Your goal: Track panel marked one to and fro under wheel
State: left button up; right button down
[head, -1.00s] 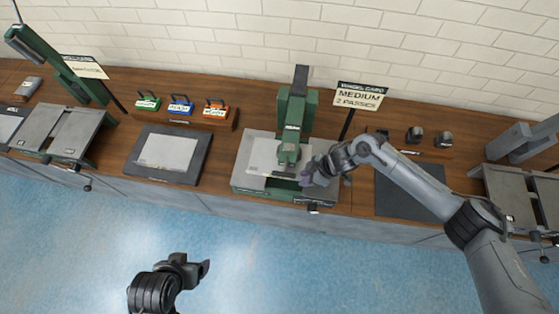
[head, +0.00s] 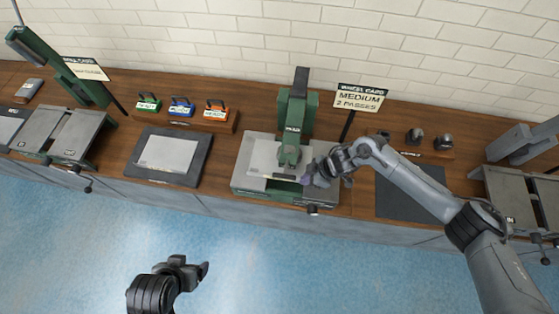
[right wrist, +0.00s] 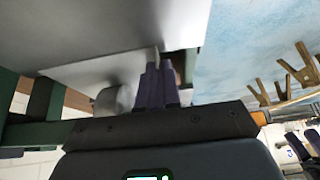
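The light grey sheet panel (head: 262,157) lies under the wheel of the green wheeling machine (head: 294,118), over its grey bed (head: 240,180). No number is readable on it. My right gripper (head: 308,179) is at the panel's front right edge, right of the wheel. In the right wrist view its purple fingers (right wrist: 156,86) are close together on the edge of the panel (right wrist: 125,69). My left gripper (head: 195,267) hangs over the blue floor, away from the bench; its finger gap is unclear.
A sign (head: 360,98) reading "MEDIUM 2 PASSES" stands behind right. A dark tray with a grey sheet (head: 166,155) and a rack of coloured stamps (head: 182,118) are left. A dark mat (head: 408,190) lies right. Another green machine (head: 62,68) stands far left.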

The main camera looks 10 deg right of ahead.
jog(key=shift+s+d+f+p, duration=0.1)
jog(key=shift+s+d+p, duration=0.15)
jog(key=shift+d, duration=0.45)
jog(key=shift+s+d+p, duration=0.2)
jog(key=shift+d+p, duration=0.05)
jog(key=shift+d, duration=0.45)
jog(key=shift+s+d+f+p, duration=0.1)
jog(key=shift+s+d+p, duration=0.15)
jog(key=shift+d, duration=0.55)
jog(key=shift+s+d+p, duration=0.2)
jog(key=shift+s+d, duration=0.05)
jog(key=shift+d, duration=0.55)
jog(key=shift+s+d, duration=0.1)
jog(key=shift+d, duration=0.2)
jog(key=shift+a, duration=0.25)
